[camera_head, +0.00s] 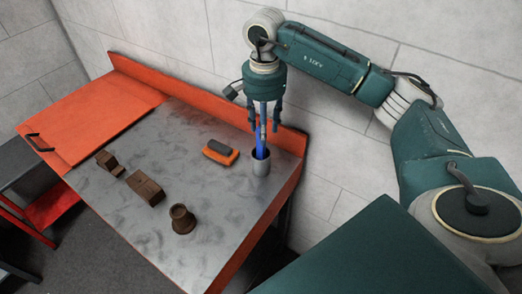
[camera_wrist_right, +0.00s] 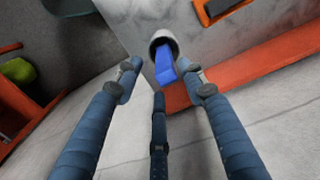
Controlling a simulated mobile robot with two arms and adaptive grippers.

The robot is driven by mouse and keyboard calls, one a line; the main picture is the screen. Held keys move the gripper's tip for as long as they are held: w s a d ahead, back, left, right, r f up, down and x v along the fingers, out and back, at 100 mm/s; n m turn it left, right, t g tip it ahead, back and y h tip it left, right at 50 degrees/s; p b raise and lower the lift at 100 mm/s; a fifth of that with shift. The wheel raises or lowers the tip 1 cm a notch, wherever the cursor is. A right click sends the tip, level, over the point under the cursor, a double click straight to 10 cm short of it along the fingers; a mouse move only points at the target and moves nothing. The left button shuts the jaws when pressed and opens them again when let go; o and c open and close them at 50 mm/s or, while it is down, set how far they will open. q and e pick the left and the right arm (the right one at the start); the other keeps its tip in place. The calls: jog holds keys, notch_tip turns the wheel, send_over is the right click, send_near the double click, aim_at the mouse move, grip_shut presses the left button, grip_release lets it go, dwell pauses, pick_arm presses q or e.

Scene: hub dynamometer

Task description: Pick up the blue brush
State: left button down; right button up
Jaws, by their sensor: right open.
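The blue brush (camera_head: 261,152) stands upright in a small grey metal cup (camera_head: 261,166) near the right end of the workbench. In the right wrist view the blue brush (camera_wrist_right: 166,66) sticks out of the cup (camera_wrist_right: 158,38) towards the camera. My right gripper (camera_head: 264,128) points down above the cup, its fingers spread around the upper part of the brush. In the wrist view the right gripper's fingers (camera_wrist_right: 162,85) are apart, with the brush showing between their tips. I cannot tell whether any finger touches it. My left gripper is in neither view.
The workbench (camera_head: 225,190) has an orange raised back edge (camera_head: 190,90). An orange and dark brush-like block (camera_head: 220,152) lies left of the cup. Brown pieces (camera_head: 146,188) and a brown round part (camera_head: 182,219) stand at the front.

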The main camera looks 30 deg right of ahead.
aim_at(261, 150)
jog(key=f+p, duration=0.1)
jog(key=f, duration=0.2)
jog(key=f+p, duration=0.1)
jog(key=shift+w+a+f+p, duration=0.2)
jog(key=shift+w+a+p, duration=0.05)
jog(key=shift+w+p, duration=0.1)
jog(key=shift+f, duration=0.35)
jog(key=shift+d+f, duration=0.1)
jog(key=shift+c, duration=0.2)
jog(key=c, duration=0.5)
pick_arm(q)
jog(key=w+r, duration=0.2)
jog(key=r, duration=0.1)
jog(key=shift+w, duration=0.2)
pick_arm(e)
grip_shut()
